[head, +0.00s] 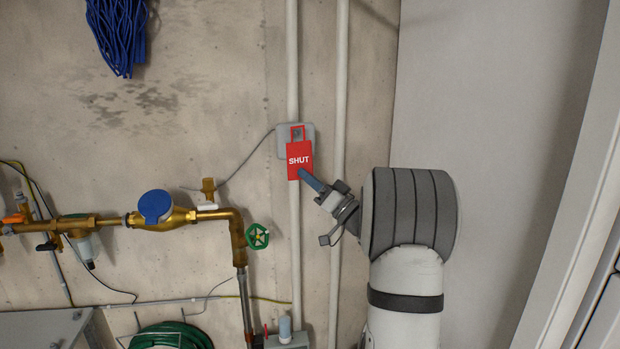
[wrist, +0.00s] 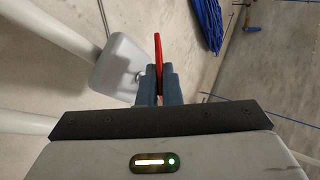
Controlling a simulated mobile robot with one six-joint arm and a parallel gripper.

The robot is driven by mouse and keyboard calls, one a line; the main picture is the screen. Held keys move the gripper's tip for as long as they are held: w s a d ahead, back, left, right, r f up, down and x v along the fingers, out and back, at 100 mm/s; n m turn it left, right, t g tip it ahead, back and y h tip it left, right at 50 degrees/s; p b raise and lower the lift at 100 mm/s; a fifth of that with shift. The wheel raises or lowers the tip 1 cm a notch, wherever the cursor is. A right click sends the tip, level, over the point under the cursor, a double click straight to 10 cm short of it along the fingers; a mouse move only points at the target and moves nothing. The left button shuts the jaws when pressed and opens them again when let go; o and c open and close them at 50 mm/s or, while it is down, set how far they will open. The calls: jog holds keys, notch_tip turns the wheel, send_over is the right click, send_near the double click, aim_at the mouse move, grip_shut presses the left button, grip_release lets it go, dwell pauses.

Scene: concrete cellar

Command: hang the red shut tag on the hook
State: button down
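The red shut tag (head: 299,162) is upright in the head view, its white lettering facing me and a slot-like opening near its top. In the wrist view the tag (wrist: 158,58) shows edge-on as a thin red strip between the fingers. My gripper (head: 304,174) is shut on its lower part; the fingers also show in the wrist view (wrist: 159,84). The tag overlaps a grey plate (head: 310,133) on the wall pipe in the head view. In the wrist view the grey plate (wrist: 118,62) has a small knob beside the fingers, perhaps the hook. I cannot tell whether the tag touches it.
Two pale vertical pipes (head: 341,80) run up the wall by the tag. Left stand brass pipework with a blue-capped meter (head: 156,206) and a green handwheel (head: 257,236). A blue mop-like bundle (head: 118,35) hangs upper left. A pale wall (head: 470,90) rises at right.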

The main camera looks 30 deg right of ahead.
jog(key=shift+w+d+f+b, duration=0.15)
jog(key=shift+w+f+b, duration=0.15)
jog(key=shift+w, duration=0.25)
jog(key=shift+w+d+f+b, duration=0.15)
jog(key=shift+w+f+b, duration=0.15)
jog(key=shift+w, duration=0.25)
jog(key=c, duration=1.5)
grip_release()
jog(key=shift+c, duration=0.2)
